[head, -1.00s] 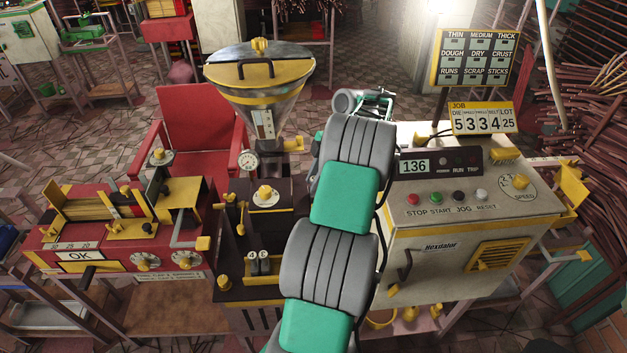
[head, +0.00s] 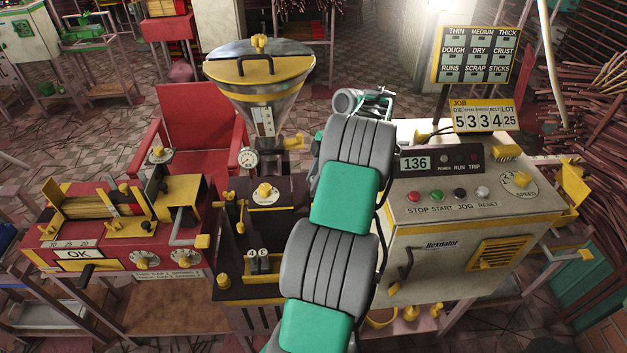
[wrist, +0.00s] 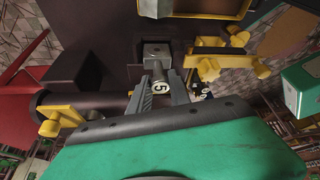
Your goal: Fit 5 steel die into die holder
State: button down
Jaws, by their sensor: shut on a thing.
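In the wrist view my gripper (wrist: 162,84) is shut on the steel die marked 5 (wrist: 163,88), with a finger on each side. The die's white number plate faces the camera. Just beyond it is a grey metal block (wrist: 154,49) on the dark machine body, perhaps the die holder; I cannot tell whether the die touches it or is inside it. In the head view my arm hides my gripper and this die. Other dies with number plates (head: 258,255) stand in a yellow-edged rack (head: 262,278) left of my arm.
Yellow clamps and knobs (wrist: 215,62) lie close right of my gripper in the wrist view. A steel hopper (head: 259,75) stands behind the dark machine. A red machine (head: 115,230) is at left, a beige control cabinet (head: 470,225) at right. The job sign (head: 483,116) reads die 5.

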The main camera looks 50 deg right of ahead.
jog(key=shift+a+f, duration=0.1)
jog(key=shift+f, duration=0.05)
jog(key=c, duration=1.1)
grip_release()
jog(key=shift+s+f, duration=0.1)
jog(key=shift+f, duration=0.05)
jog(key=p+v, duration=0.5)
jog(key=v, duration=0.3)
